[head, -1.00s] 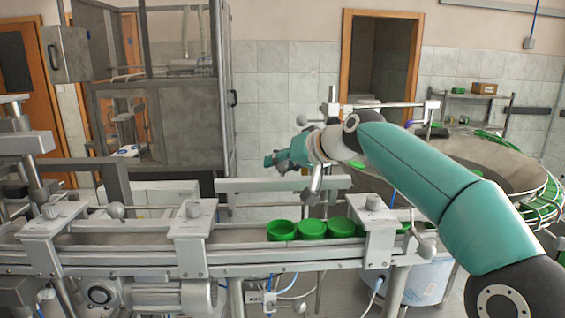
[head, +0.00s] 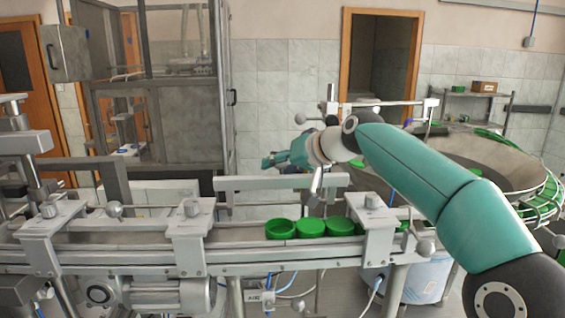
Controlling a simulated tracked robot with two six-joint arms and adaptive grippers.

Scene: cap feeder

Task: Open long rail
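The long metal rail (head: 130,270) runs along the front of the conveyor, from the left edge to the bracket on the right. Several green caps (head: 310,228) sit in a row in the conveyor channel behind it. My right arm comes in from the lower right, and my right gripper (head: 270,161) is above and behind the conveyor, apart from the rail and the caps. It points left; its fingers are small and dark, so I cannot tell whether it is open or shut. My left gripper is not in view.
Clamp brackets with knobs (head: 191,232) stand over the conveyor. A round metal feeder bowl (head: 480,165) with a green rim is at the right. A grey glass-fronted cabinet (head: 160,120) stands behind at the left. A motor (head: 170,296) hangs below the conveyor.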

